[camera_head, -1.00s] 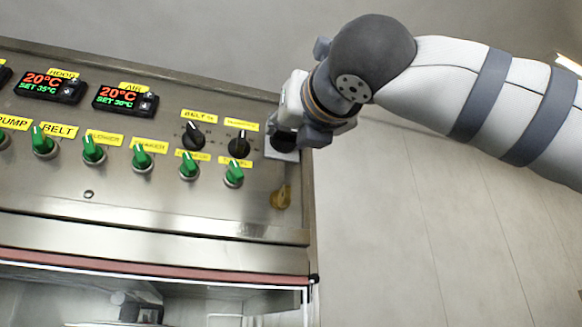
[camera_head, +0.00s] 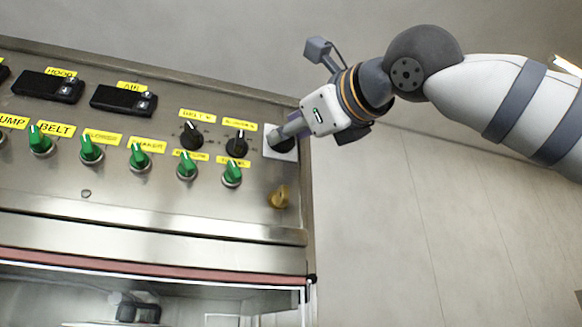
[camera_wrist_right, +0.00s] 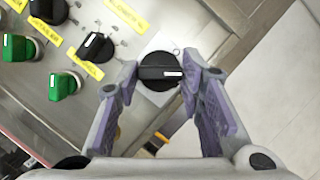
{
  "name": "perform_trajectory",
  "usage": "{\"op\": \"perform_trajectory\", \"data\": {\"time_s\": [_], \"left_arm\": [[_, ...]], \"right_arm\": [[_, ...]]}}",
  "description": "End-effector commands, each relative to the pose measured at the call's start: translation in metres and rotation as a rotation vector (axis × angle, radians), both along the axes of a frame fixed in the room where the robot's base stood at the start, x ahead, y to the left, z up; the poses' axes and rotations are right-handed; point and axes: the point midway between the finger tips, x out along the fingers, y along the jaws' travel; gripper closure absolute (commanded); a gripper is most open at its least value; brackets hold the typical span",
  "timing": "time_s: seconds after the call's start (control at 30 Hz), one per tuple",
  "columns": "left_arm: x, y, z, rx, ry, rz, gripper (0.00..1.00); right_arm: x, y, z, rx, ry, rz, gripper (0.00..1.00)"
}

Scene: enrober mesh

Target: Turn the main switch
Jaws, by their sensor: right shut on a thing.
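The main switch is a black round knob with a raised grip bar on a pale square plate at the panel's upper right corner. In the right wrist view the main switch (camera_wrist_right: 158,68) sits between my two fingertips, its bar lying across from finger to finger, with a white mark at its right end. My right gripper (camera_wrist_right: 160,78) is shut on it. In the head view my right gripper (camera_head: 283,132) reaches in from the right and hides most of the knob; the plate (camera_head: 283,153) shows below the fingers. My left gripper is not in view.
Left of the plate are two black knobs (camera_head: 237,146) and a row of green switches (camera_head: 232,174) with yellow labels. A yellow-brown knob (camera_head: 278,196) sits below. Two displays (camera_head: 124,100) at upper left are dark. Right of the panel is bare wall.

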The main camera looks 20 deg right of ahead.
Motion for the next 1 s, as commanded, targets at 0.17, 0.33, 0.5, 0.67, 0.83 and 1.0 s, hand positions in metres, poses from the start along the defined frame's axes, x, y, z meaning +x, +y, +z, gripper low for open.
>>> {"op": "perform_trajectory", "data": {"time_s": [0.17,0.33,0.5,0.67,0.83,1.0], "left_arm": [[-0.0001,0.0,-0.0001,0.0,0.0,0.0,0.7],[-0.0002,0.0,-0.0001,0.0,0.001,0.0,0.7],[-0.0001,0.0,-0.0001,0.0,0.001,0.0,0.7],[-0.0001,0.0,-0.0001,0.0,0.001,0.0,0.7],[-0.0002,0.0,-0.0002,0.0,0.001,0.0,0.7],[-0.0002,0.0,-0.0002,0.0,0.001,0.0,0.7]], "right_arm": [[0.0012,-0.0009,0.0003,-0.162,-0.002,0.0,0.93],[0.001,-0.0016,0.0015,-0.323,-0.009,0.001,0.93],[0.0011,-0.0015,0.0023,-0.478,-0.014,0.001,0.93],[0.0012,-0.0017,0.0029,-0.61,-0.017,0.0,0.93],[0.001,-0.0017,0.0035,-0.724,-0.022,0.0,0.93],[0.001,-0.002,0.0041,-0.805,-0.025,0.0,0.93]]}}
